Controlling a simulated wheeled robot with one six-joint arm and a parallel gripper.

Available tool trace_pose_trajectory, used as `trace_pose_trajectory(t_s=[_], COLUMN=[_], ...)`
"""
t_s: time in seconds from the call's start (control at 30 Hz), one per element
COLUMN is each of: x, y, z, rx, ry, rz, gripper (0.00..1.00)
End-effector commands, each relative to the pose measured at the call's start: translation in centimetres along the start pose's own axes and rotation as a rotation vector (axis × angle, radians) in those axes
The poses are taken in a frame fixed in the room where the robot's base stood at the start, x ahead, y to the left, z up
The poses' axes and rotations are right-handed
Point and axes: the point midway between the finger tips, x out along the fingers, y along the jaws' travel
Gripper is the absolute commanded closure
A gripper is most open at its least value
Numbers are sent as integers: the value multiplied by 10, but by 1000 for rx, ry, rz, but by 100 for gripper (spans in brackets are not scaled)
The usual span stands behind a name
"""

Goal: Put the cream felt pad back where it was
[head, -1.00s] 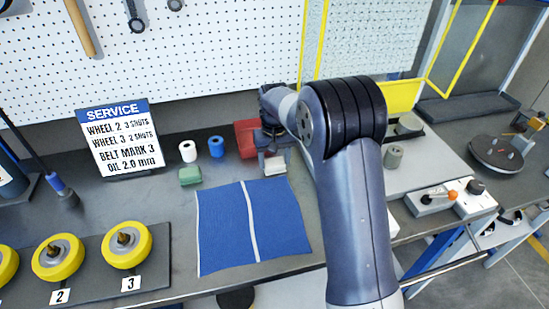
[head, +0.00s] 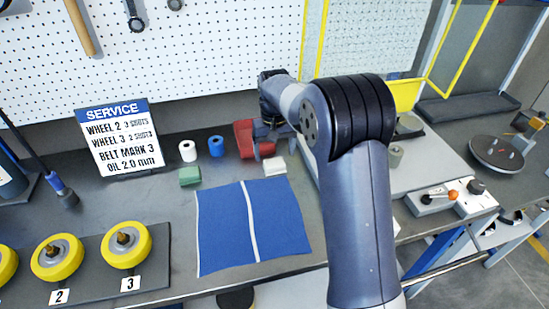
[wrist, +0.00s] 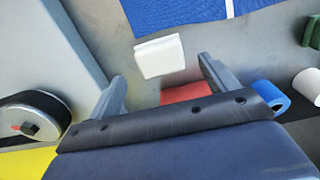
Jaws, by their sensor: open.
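The cream felt pad (head: 275,166) is a small pale block lying on the grey bench, just beyond the blue cloth's far right corner. In the wrist view the pad (wrist: 160,56) lies flat, ahead of and between my two fingers, touching neither. My gripper (wrist: 164,75) is open and empty, held above the bench. In the head view my gripper (head: 268,145) shows behind the pad, in front of a red object, and part of it is hidden by my arm.
A blue cloth with a white stripe (head: 252,224) lies in front. A green block (head: 190,175), a white roll (head: 187,151), a blue roll (head: 216,146) and the red object (head: 244,138) stand nearby. A raised grey plate (head: 432,165) is at right. Yellow wheels (head: 126,244) stand left.

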Motion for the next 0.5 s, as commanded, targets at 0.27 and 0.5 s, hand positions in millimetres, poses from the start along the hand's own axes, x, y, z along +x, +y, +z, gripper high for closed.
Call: trace_pose_trajectory(t_s=[0.27, 0.5], x=[-60, -84], y=[0, 0], z=[-1, 0], rx=[0, 0], ry=[4, 1], rz=[0, 0], gripper=[19, 19])
